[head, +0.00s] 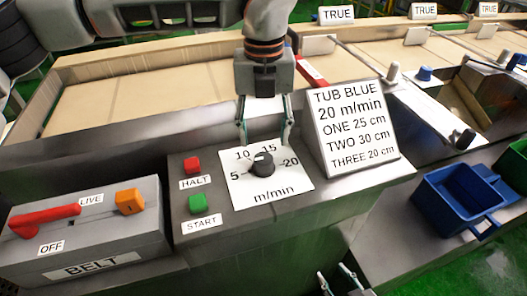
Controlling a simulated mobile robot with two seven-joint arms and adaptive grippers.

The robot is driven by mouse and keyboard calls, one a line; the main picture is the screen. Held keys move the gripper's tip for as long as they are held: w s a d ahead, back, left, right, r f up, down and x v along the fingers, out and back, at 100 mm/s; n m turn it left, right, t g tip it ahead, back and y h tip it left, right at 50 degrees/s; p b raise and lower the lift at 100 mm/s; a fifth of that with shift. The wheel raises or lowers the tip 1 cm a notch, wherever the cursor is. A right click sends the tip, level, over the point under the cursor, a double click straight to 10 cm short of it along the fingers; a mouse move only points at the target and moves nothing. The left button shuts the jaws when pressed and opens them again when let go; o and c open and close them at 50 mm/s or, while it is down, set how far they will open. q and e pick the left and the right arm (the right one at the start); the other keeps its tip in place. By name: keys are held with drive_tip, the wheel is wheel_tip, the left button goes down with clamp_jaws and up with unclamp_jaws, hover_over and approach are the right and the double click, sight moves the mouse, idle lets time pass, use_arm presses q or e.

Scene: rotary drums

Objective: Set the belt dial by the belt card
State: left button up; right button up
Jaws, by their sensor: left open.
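The belt dial is a black knob (262,166) on a white plate (270,190) marked 5, 10, 15, 20 and m/min. A pale mark shows at the knob's upper left, roughly toward 10; its exact setting is hard to read. The belt card (355,125) leans upright to the right and reads TUB BLUE, 20 m/min, ONE 25 cm, TWO 30 cm, THREE 20 cm. My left gripper (265,138) points down above the dial, open, its fingers apart on either side, with nothing between them. My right gripper (334,272) shows at the bottom edge, fingers apart and empty.
A red HALT button (192,164) and green START button (197,203) sit left of the dial. A grey BELT box (90,245) with a red lever (45,220) stands further left. A blue tub (455,200) is at right. The belt (150,95) runs behind.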

sight(264, 157)
use_arm(q)
drive_tip(key=shift+f, duration=3.8)
drive_tip(key=c, duration=1.1)
